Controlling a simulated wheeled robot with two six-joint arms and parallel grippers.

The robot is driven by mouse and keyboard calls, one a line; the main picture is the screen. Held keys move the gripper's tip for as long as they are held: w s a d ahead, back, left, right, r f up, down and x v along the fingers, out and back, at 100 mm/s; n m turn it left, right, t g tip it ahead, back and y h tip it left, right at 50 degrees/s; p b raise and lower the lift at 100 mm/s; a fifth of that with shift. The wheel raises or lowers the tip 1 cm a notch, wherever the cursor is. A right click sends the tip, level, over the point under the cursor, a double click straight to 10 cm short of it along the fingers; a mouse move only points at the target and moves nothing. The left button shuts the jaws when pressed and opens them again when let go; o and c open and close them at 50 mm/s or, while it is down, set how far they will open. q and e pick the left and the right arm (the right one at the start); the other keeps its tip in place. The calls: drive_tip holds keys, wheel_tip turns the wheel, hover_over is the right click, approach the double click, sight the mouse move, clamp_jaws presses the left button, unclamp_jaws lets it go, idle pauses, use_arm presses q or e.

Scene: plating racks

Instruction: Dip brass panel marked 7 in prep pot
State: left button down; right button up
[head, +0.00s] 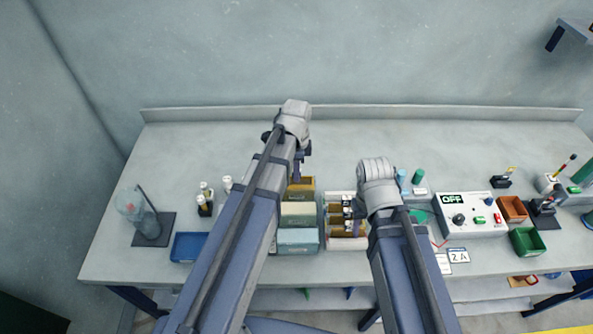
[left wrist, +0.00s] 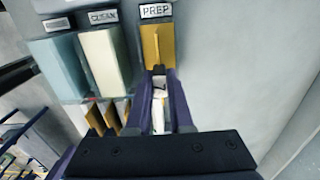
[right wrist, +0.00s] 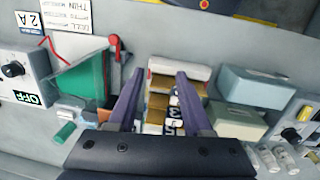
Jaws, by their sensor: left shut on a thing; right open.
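My left gripper (head: 301,168) is over the prep pot (head: 302,182). My right gripper (right wrist: 160,85) is open and empty above the rack (right wrist: 172,67), which holds brass panels with number tags (right wrist: 177,112). The rack (head: 347,242) stands right of the pots in the head view.
A cream pot marked CLEAN (left wrist: 105,60) and a teal pot (left wrist: 55,65) stand beside the prep pot. A control box reading OFF (head: 470,218) is at right. The back of the bench is clear.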

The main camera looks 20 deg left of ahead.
use_arm(q)
drive_tip(key=shift+f+b, duration=1.2)
drive_tip(key=shift+f, duration=0.15)
idle(2.6)
drive_tip(key=shift+r+p, duration=4.3)
drive_tip(key=shift+f, duration=0.1)
